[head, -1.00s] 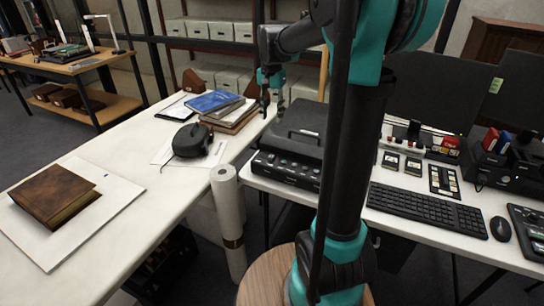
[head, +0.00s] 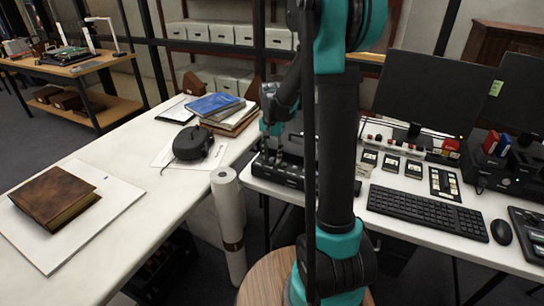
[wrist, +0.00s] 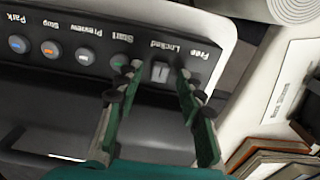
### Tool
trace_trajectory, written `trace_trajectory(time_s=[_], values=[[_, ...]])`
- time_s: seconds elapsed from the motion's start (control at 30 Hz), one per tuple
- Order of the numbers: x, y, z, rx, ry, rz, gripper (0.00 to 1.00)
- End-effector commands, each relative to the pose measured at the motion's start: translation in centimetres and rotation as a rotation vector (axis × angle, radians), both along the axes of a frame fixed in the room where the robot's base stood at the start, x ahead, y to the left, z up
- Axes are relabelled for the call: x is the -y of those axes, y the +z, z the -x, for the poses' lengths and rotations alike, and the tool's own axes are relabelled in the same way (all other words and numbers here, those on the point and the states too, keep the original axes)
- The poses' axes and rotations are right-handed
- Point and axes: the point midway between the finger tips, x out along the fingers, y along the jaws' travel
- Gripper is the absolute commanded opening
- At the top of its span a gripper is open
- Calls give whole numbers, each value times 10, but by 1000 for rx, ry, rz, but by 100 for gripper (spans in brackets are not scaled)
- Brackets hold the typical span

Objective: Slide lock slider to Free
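The lock slider (wrist: 161,72) is a small pale grey knob on the dark front panel (wrist: 95,57) of the scanner, which also shows in the head view (head: 281,174). In the wrist view the panel appears upside down, and the slider lies by the "Locked" label (wrist: 173,48). The "Free" label (wrist: 207,56) is to its right. My gripper (wrist: 155,76) is open, with one fingertip on each side of the slider. I cannot tell whether either finger touches it. In the head view my arm hides much of the scanner.
The Start button (wrist: 120,61), with several other buttons, runs leftward along the panel in the wrist view. In the head view a keyboard (head: 427,211) and monitor (head: 428,92) stand to the right. A paper roll (head: 228,215) stands between the tables.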

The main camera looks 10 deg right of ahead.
Motion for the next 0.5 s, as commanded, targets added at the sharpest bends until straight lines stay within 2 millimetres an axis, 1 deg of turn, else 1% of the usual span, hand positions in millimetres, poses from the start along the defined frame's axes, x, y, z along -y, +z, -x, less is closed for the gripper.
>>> trace_trajectory(time_s=[0.1, 0.37, 0.4, 0.5], values=[[0, -6, 0, 0, 0, 0, 38], [0, -7, 0, 0, 0, 0, 38], [0, -7, 0, 0, 0, 0, 37], [0, -7, 0, 0, 0, 0, 24]])
